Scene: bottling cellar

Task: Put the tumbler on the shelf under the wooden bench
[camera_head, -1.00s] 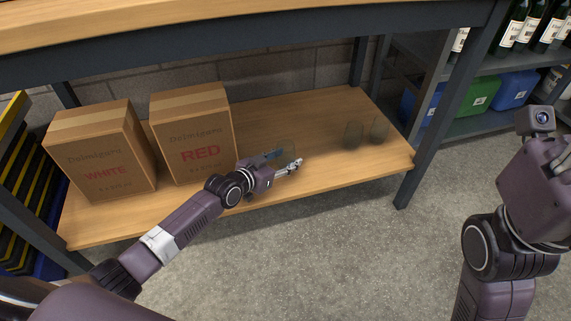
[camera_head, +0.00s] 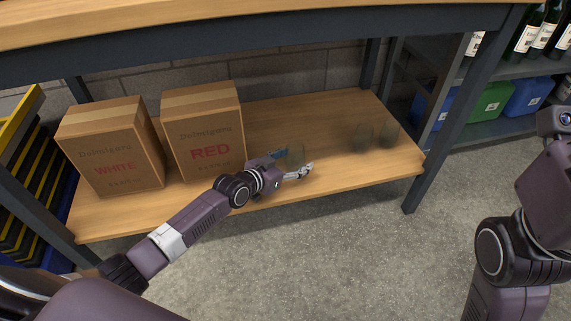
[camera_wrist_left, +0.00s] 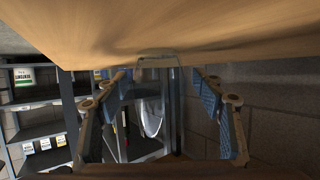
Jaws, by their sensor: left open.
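The tumbler (camera_head: 298,153) is a clear glass, faint in the head view, and looks upright on the wooden shelf (camera_head: 330,172) under the bench (camera_head: 250,37). My left gripper (camera_head: 304,168) reaches in low over the shelf's front part, right of the cartons. Its fingers are open, with the tumbler at them. In the left wrist view the glass (camera_wrist_left: 152,117) shows between the two spread fingers (camera_wrist_left: 160,112), with a gap on each side; the wooden board (camera_wrist_left: 160,25) fills the top. My right gripper is outside the view; only part of the right arm shows.
A dark bench leg (camera_head: 432,150) stands at the right front corner.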

